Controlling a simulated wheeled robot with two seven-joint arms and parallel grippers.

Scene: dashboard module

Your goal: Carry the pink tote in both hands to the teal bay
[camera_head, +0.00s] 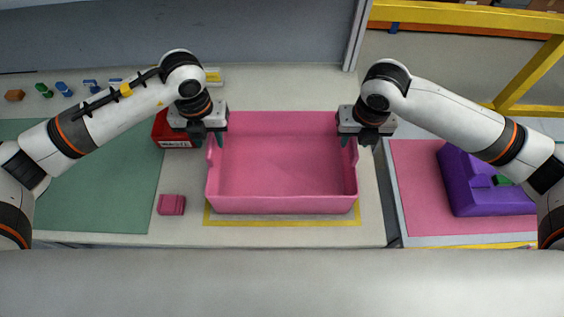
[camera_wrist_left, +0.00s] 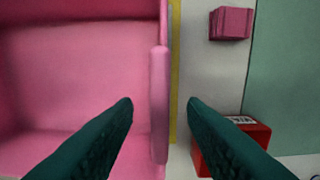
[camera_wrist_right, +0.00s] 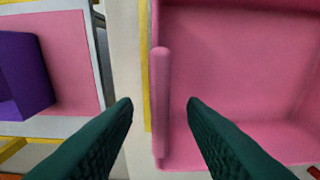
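The empty pink tote (camera_head: 282,204) stands upright on the counter inside a yellow outline, with a raised handle on its left and right sides. My left gripper (camera_head: 207,138) is open above the left side; in the left wrist view its fingertips are on either side of the left handle (camera_wrist_left: 159,105). My right gripper (camera_head: 360,138) is open above the right side; in the right wrist view its fingertips are on either side of the right handle (camera_wrist_right: 160,100). I cannot tell how far the fingers reach down. The teal bay (camera_head: 110,200) is a flat teal area at the left.
A red box (camera_head: 172,130) and a small pink block (camera_head: 171,204) lie between tote and teal bay. Several small coloured parts (camera_head: 63,89) line the back left. A purple bin (camera_head: 478,190) stands on a pink area (camera_head: 420,205) at right. The visible teal surface is clear.

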